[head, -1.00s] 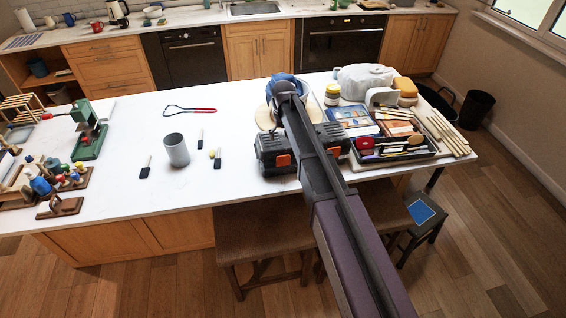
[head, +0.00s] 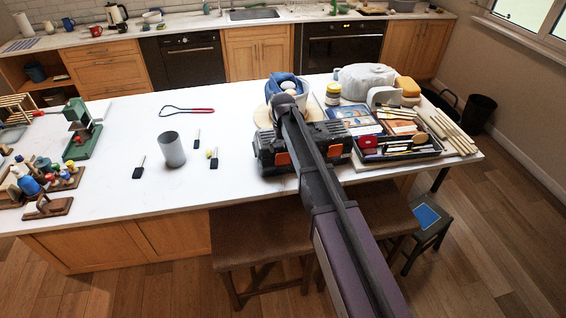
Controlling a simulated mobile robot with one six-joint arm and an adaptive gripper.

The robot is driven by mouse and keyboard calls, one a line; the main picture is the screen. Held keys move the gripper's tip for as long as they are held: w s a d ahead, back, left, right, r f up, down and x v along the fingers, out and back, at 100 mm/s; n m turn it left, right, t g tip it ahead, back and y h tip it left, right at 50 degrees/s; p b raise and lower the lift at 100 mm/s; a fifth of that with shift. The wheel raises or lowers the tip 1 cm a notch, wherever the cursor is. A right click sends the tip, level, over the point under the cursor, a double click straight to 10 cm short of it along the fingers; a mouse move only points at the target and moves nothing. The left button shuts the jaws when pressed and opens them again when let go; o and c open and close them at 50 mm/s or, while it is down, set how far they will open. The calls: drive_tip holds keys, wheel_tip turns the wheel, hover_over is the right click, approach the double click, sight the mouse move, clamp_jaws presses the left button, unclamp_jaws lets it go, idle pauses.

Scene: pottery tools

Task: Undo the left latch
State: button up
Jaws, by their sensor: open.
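A dark toolbox (head: 266,146) stands at the front of the white table, right of the middle. Its left latch (head: 282,159) is orange and shows on the front face, just left of my arm. Its right latch (head: 334,151) is also orange and shows just right of my arm. Both seem to lie flat against the front, but they are too small to be sure. My arm reaches up from the bottom and covers the middle of the box. My gripper is hidden behind my own arm, so neither its fingers nor any contact with the latch can be seen.
A tool tray (head: 437,154) and wooden sticks lie right of the box. A jar (head: 333,94) and a blue item (head: 283,82) stand behind it. Stools (head: 245,236) stand in front.

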sight(283, 153)
drive_tip(key=shift+f+b, duration=2.15)
drive_tip(key=shift+f, duration=0.3)
drive_tip(key=shift+c, duration=0.2)
drive_tip(key=c, duration=0.9)
